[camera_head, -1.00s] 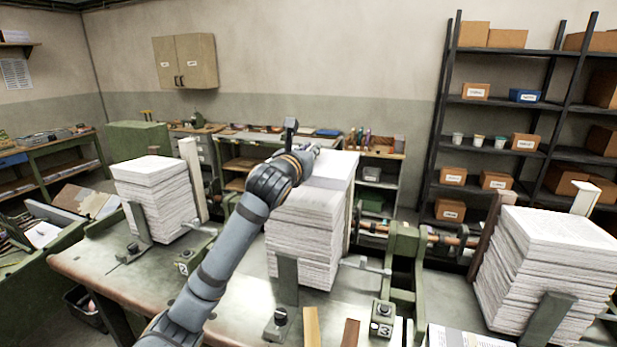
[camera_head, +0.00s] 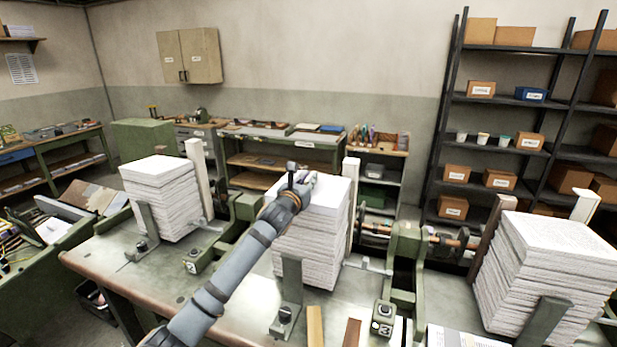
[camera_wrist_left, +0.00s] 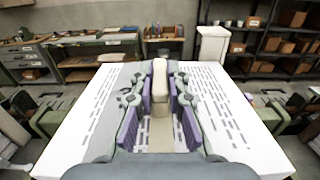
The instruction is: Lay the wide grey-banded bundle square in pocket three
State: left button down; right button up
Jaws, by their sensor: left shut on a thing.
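The bundle (camera_head: 331,190) is a white printed block at the top of the middle paper stack (camera_head: 310,250). In the left wrist view its printed top (camera_wrist_left: 225,110) spreads to both sides of my fingers, with a wide grey area left of them. My left gripper (camera_head: 298,178) is at the rear left of that top, shut on a pale upright part between its purple pads (camera_wrist_left: 160,125). I cannot tell whether a gap is left under the bundle. A numbered block marked 3 (camera_head: 382,328) stands right of the middle stack. My right gripper is not in view.
Paper stacks stand at left (camera_head: 165,205) and right (camera_head: 548,265). Green dividers (camera_head: 405,255) and a pale upright post (camera_head: 352,220) flank the middle stack, with a metal stop (camera_head: 291,282) in front. A block marked 2 (camera_head: 191,266) stands at left.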

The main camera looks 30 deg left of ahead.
pick_arm(q)
jog(key=shift+d, duration=0.1)
jog(key=c, duration=1.5)
grip_release()
jog(key=shift+f, duration=0.1)
jog(key=shift+o, duration=0.8)
jog(key=shift+s, duration=0.15)
jog(key=p+v, duration=0.3)
jog(key=v, duration=0.8)
jog(key=shift+s+d, duration=0.2)
jog(key=shift+s, duration=0.15)
